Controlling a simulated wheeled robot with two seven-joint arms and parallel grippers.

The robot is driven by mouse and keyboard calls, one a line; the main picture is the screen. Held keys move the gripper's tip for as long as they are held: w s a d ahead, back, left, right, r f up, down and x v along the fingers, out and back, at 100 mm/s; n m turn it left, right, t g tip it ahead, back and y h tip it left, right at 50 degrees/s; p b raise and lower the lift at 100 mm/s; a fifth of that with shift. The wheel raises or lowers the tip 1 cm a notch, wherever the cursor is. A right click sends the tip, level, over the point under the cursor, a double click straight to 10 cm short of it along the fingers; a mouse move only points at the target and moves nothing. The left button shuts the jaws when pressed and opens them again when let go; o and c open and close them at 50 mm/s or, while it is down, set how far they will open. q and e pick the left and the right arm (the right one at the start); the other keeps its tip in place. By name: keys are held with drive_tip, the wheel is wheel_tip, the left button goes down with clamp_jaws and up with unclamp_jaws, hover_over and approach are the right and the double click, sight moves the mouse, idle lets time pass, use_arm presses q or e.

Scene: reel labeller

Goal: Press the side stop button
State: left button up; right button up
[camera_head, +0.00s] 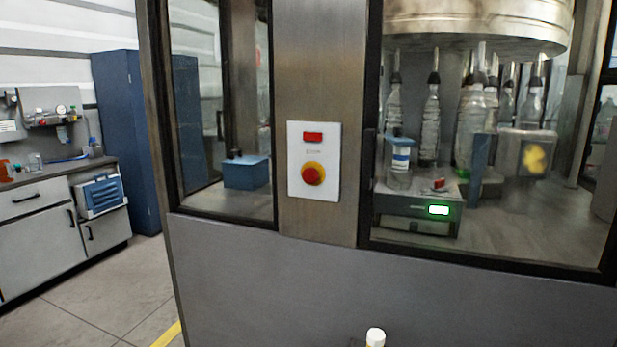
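A white control panel (295,188) is mounted on the steel column (316,60) of the machine, near the middle of the view. On it is a round red stop button (313,174) with a yellow rim. A small red rectangular element (313,137) sits above the button, with small unreadable text between them. Nothing touches or covers the button.
Framed glass panes flank the column; bottles (431,120) hang inside on the right. A grey lower panel (290,285) spans below. A white-topped object (375,337), mostly cut off, shows at the bottom edge. A blue cabinet (125,130) and counter (40,240) stand left, beside open floor.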

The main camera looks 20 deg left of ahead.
use_arm(q)
clamp_jaws()
drive_tip(key=shift+r, duration=0.1)
use_arm(e)
drive_tip(key=shift+r, duration=0.1)
idle(1.2)
